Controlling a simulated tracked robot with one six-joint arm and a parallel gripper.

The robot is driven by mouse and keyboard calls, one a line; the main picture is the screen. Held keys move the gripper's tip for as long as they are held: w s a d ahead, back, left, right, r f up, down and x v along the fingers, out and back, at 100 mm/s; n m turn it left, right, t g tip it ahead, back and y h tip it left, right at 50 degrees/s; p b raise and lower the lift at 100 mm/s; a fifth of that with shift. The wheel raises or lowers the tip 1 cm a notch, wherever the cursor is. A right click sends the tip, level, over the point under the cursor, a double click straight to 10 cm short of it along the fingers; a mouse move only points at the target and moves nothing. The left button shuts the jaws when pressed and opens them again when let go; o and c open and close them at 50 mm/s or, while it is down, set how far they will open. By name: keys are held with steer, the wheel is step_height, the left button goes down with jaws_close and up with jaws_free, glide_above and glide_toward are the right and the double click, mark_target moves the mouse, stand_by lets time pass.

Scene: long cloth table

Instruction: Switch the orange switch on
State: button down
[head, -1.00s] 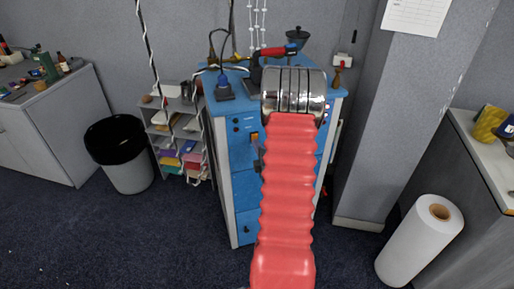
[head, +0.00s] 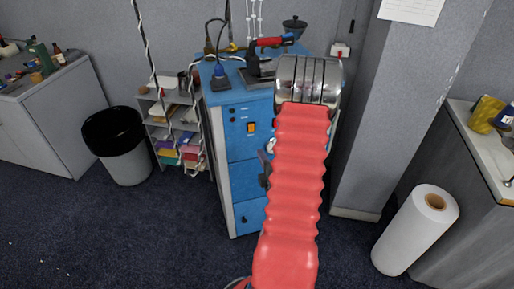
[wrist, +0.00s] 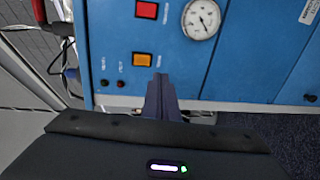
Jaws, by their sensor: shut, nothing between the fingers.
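The orange switch (head: 251,127) is a small square rocker in a black frame on the blue front panel of the cabinet (head: 245,180). In the wrist view the orange switch (wrist: 142,60) is upper left of my fingertips. My gripper (wrist: 160,80) is shut and empty, its dark fingers together, pointing at the panel beside the switch. A gap in the picture separates the tips from the switch; depth to the panel is hard to tell. In the head view my red-sleeved arm hides much of the cabinet front and most of my gripper. I cannot tell the switch's position.
A red switch (wrist: 147,10) and a round white gauge (wrist: 201,19) sit on the same panel. Tools and cables lie on the cabinet top. A black bin (head: 115,140) and paper shelves (head: 175,135) stand left. A white roll (head: 415,230) stands right.

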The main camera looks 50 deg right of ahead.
steer(key=s, duration=0.1)
steer(key=s+a, duration=0.2)
steer(key=shift+a+f, duration=0.15)
steer(key=shift+f, duration=0.1)
stand_by(0.5)
